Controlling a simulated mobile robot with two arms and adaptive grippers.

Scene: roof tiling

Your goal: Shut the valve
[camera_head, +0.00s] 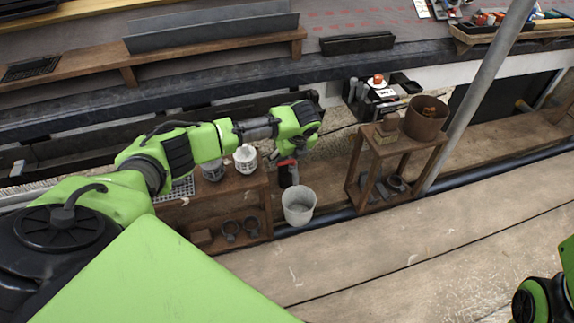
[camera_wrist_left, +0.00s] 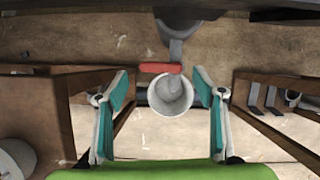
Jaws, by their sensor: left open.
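The valve has a red handle (camera_head: 286,162) on a dark pipe in the head view, just below my left gripper. In the left wrist view the red handle (camera_wrist_left: 160,67) lies crosswise near the middle, under a grey pipe. A pale bucket (camera_head: 298,206) stands below the valve; it also shows in the left wrist view (camera_wrist_left: 158,100), with a grey streak inside its mouth. My left gripper (camera_wrist_left: 163,88) is open and empty, its teal-padded fingers apart on either side of the handle and bucket, touching neither as far as I can tell. My right gripper is out of view.
A wooden stand (camera_head: 375,152) with a brown pot (camera_head: 425,118) is to the right, near a slanted metal pole (camera_head: 480,95). The plank floor (camera_head: 400,260) in front is clear.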

